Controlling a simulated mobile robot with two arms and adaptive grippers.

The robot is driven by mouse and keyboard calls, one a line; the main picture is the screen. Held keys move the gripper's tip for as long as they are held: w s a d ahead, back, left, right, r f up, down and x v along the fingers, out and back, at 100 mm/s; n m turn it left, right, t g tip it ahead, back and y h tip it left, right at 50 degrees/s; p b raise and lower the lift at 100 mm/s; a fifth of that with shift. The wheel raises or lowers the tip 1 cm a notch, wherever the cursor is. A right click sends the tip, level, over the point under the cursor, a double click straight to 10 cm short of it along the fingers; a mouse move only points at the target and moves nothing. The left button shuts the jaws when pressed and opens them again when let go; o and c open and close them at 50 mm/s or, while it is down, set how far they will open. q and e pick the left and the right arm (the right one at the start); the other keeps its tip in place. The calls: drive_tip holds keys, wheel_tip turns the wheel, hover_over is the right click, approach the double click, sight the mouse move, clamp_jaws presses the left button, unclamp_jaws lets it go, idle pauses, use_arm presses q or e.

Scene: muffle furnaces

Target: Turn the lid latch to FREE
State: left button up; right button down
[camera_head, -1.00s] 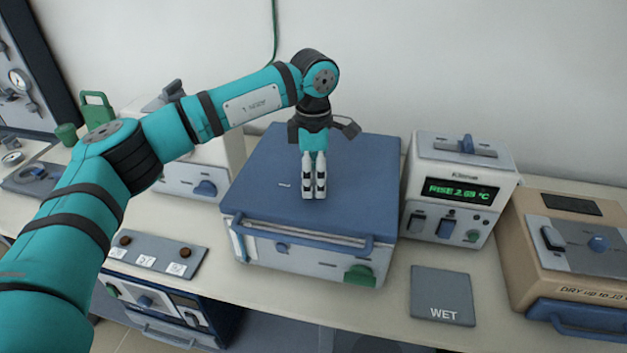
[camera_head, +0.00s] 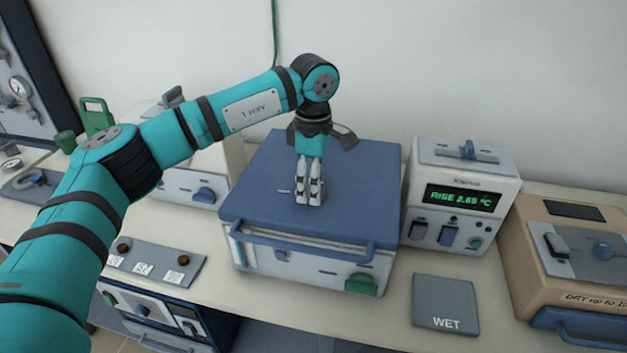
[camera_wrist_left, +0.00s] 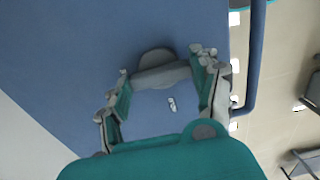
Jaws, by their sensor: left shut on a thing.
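The blue lid (camera_head: 262,170) tops a pale box-shaped furnace with a blue front handle bar (camera_head: 300,240). My left gripper (camera_head: 309,197) points down at the middle of this lid, fingers close together. In the left wrist view the lid latch (camera_wrist_left: 155,72), a grey bar on a round base, lies between the fingertips of my left gripper (camera_wrist_left: 163,74), which is shut on it. The fingers hide the latch in the head view. A small white mark (camera_wrist_left: 172,104) on the lid beside the latch is too small to read. My right gripper is not in view.
Right of the furnace stands a white unit (camera_head: 462,175) with a green display. A grey mat marked WET (camera_head: 445,290) lies in front of it, and a tan unit (camera_head: 575,265) is at far right. A plate with brown knobs (camera_head: 155,262) lies left.

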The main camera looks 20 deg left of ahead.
use_arm(q)
drive_tip(key=o, duration=1.2)
drive_tip(key=shift+r, duration=0.1)
wheel_tip(320, 180, up, 12)
